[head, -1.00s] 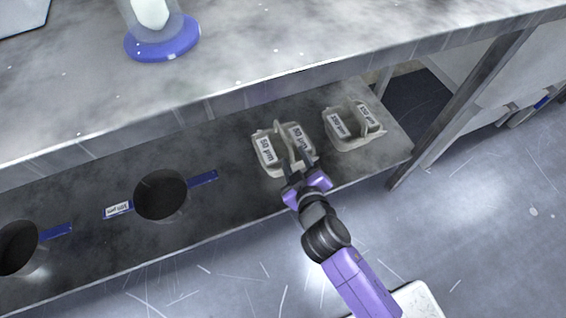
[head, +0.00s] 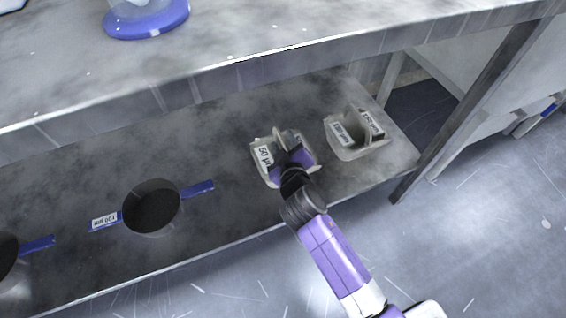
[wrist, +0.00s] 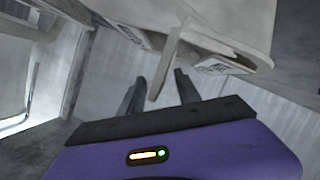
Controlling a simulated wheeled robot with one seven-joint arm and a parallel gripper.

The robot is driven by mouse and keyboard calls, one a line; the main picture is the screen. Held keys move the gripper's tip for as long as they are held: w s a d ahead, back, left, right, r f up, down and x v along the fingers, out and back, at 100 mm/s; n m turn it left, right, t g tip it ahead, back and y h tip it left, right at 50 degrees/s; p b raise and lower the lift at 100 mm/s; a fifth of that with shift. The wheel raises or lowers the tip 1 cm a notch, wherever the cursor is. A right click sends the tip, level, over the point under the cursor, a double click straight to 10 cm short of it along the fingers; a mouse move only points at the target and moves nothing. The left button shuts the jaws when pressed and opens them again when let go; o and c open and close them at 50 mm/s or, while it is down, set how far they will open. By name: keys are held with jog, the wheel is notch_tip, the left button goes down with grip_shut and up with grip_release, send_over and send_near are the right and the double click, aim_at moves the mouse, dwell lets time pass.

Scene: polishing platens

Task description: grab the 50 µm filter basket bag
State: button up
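The 50 µm filter basket bag (head: 262,171) is a pale beige open basket with a white "50 µm" label, on the lower shelf in the head view. My gripper (head: 289,147) reaches over its near side and hides part of it. In the wrist view, a beige basket (wrist: 235,22) with white labels fills the top. Its thin upright handle piece (wrist: 171,50) stands between the two dark fingers of my gripper (wrist: 159,76). The fingers are apart, with visible gaps beside the piece. Contact with it does not show.
A second beige basket (head: 358,151) with labels stands close to the right on the shelf (head: 225,150).

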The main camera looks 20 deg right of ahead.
grip_shut()
dwell(1.4)
